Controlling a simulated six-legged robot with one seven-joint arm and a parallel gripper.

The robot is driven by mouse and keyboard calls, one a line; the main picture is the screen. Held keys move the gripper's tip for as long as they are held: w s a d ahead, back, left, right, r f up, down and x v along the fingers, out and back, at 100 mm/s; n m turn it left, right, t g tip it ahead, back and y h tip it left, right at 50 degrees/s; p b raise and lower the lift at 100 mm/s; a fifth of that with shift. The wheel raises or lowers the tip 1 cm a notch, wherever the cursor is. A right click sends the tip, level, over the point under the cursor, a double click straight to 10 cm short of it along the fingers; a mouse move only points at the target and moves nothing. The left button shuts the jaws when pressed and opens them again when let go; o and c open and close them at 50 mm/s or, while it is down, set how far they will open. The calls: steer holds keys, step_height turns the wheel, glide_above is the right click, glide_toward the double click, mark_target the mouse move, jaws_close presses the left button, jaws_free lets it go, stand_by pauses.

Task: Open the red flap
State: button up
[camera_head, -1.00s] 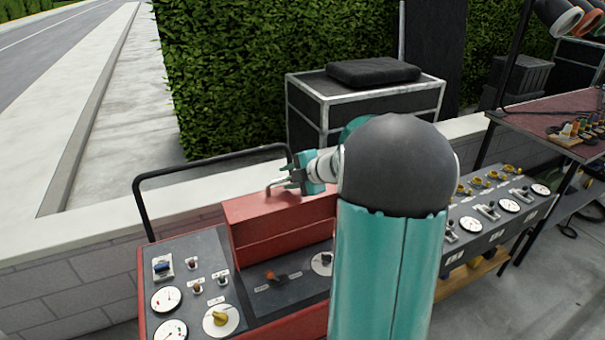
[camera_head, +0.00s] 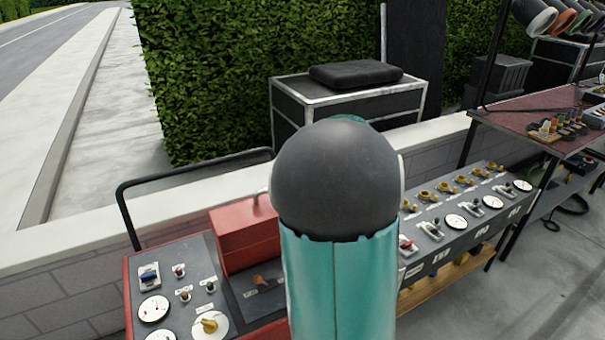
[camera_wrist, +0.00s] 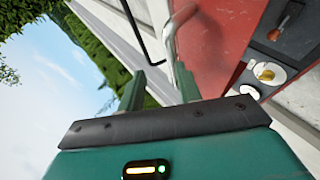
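The red flap (camera_head: 240,222) is the top of a raised red box on the control console; it looks closed. Its bent metal handle (camera_head: 259,197) shows just left of my arm's dark joint. In the head view my gripper is hidden behind that joint. In the wrist view my gripper (camera_wrist: 158,80) has its two fingers apart, with nothing seen held between them. The handle (camera_wrist: 170,42) is close by the right finger; whether they touch I cannot tell. The red surface (camera_wrist: 218,45) lies to the right of the handle.
The console (camera_head: 225,255) carries gauges, knobs and switches, with a black rail (camera_head: 195,172) behind it. A low wall (camera_head: 75,250) runs behind. A second console (camera_head: 465,220) and a table (camera_head: 530,115) stand at right. A black case (camera_head: 350,105) stands beyond the wall.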

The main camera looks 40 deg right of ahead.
steer(key=shift+v, duration=2.85)
steer(key=shift+r, duration=0.1)
steer(key=shift+a, duration=0.15)
